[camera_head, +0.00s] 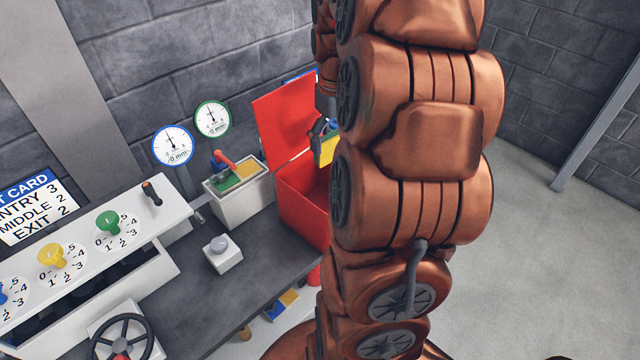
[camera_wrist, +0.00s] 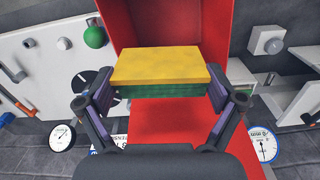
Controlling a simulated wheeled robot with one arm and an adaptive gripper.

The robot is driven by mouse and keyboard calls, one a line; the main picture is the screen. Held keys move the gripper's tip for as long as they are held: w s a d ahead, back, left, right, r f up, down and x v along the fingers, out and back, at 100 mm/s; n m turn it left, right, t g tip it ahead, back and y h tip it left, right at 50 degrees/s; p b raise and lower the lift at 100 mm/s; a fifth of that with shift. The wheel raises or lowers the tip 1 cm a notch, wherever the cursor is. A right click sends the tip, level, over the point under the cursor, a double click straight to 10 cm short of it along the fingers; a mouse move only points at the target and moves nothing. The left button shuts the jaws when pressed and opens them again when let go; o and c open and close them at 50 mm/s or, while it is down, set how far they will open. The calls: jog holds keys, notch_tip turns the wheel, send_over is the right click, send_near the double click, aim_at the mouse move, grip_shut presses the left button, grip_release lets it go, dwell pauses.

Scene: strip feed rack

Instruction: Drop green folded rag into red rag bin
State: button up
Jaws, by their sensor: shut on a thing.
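My gripper (camera_wrist: 162,90) is shut on a folded rag (camera_wrist: 160,92), with its purple pads at the two ends. In the wrist view the rag's broad face is yellow and its near edge is green. The red rag bin (camera_head: 302,208) stands on the bench with its red lid (camera_head: 283,118) raised. In the head view the rag (camera_head: 327,151) is in the air above the bin's opening, in front of the lid. My arm hides the bin's right side. In the wrist view red bin surfaces (camera_wrist: 170,120) surround the rag.
A white box (camera_head: 240,203) with a green and yellow top and a red handle stands left of the bin. Two dial gauges (camera_head: 172,146) stand behind it. A white button box (camera_head: 223,254) sits on the dark bench. A knob panel (camera_head: 85,250) is at left.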

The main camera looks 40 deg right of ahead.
jog(key=shift+f, duration=0.5)
jog(key=o, duration=0.7)
jog(key=shift+r, duration=0.1)
notch_tip(320, 180, up, 12)
jog(key=shift+f, duration=0.1)
dwell(0.5)
